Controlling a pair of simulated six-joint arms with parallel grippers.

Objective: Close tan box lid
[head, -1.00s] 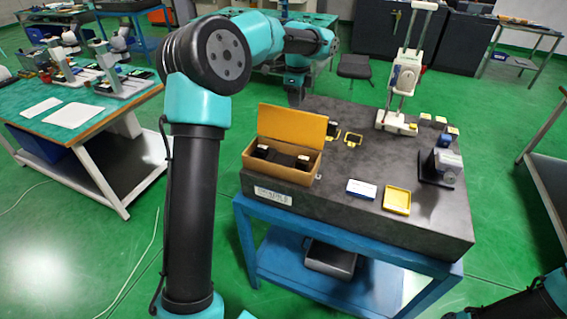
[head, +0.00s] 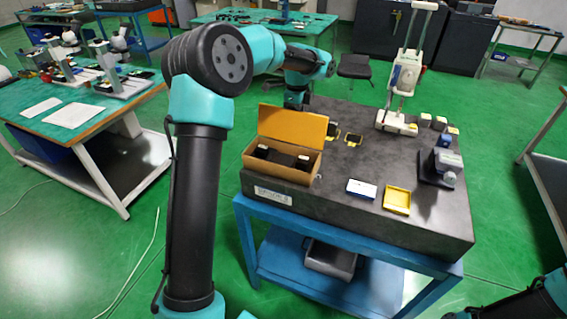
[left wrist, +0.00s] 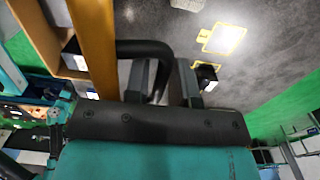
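The tan box (head: 262,172) stands at the left front of the dark table top. Its lid (head: 293,124) is open, standing up and leaning slightly back; dark blocks with pale tops (head: 282,157) lie inside. My left arm reaches over from the left, and its gripper is low behind the lid, its tips hidden in the head view. In the left wrist view the lid (left wrist: 93,45) shows edge-on, left of my left gripper (left wrist: 165,82). My right gripper is out of view.
Yellow frames (head: 352,138) lie right of the lid. A blue-and-white box (head: 361,189) and a yellow tray (head: 397,200) lie at the front. A blue-grey device (head: 440,167) and a tall white stand (head: 401,80) stand to the right.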

